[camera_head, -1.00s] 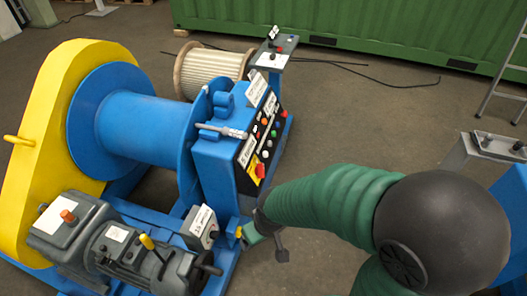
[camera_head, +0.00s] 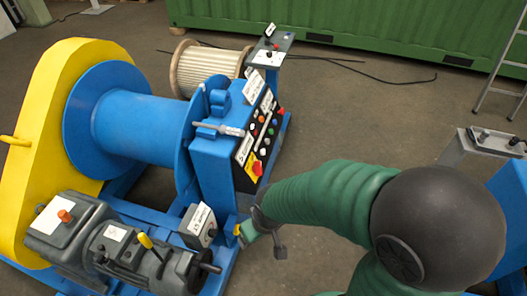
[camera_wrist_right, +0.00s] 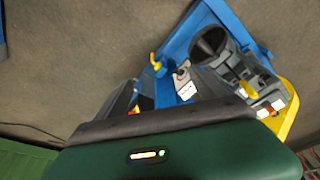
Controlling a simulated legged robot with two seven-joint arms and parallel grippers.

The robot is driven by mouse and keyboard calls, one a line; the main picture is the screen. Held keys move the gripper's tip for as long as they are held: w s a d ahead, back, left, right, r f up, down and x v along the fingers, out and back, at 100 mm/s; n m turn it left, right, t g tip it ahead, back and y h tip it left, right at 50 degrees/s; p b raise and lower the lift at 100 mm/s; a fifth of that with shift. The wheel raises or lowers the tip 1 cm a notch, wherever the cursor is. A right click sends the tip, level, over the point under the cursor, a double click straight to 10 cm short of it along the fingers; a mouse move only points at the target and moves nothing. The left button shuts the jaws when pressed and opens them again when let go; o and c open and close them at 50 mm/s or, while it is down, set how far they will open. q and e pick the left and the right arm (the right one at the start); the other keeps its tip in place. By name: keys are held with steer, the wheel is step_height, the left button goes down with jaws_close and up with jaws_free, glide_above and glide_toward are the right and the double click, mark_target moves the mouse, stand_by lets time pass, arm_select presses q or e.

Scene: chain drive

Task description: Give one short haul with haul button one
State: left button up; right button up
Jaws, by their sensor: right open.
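The haul button panel (camera_head: 265,126) is a black face on the blue winch cabinet (camera_head: 212,160), with several small coloured buttons. Its labels are too small to read, so I cannot tell which is haul button one. A large red button (camera_head: 257,168) on a yellow patch sits at its near end. My right gripper (camera_head: 262,243), at the end of the green arm, is below and in front of the panel, open and apart from the buttons. In the right wrist view the winch's blue base (camera_wrist_right: 182,45) shows; the gripper's fingers are not clear there. My left gripper is not in view.
The blue drum (camera_head: 140,125) and yellow guard (camera_head: 45,120) fill the left. A grey motor (camera_head: 135,258) and a small grey box (camera_head: 199,226) stand near the gripper. A rope reel (camera_head: 205,68), green container (camera_head: 400,30) and ladder (camera_head: 505,70) are behind.

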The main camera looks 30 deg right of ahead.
jaws_close()
stand_by(0.7)
stand_by(1.1)
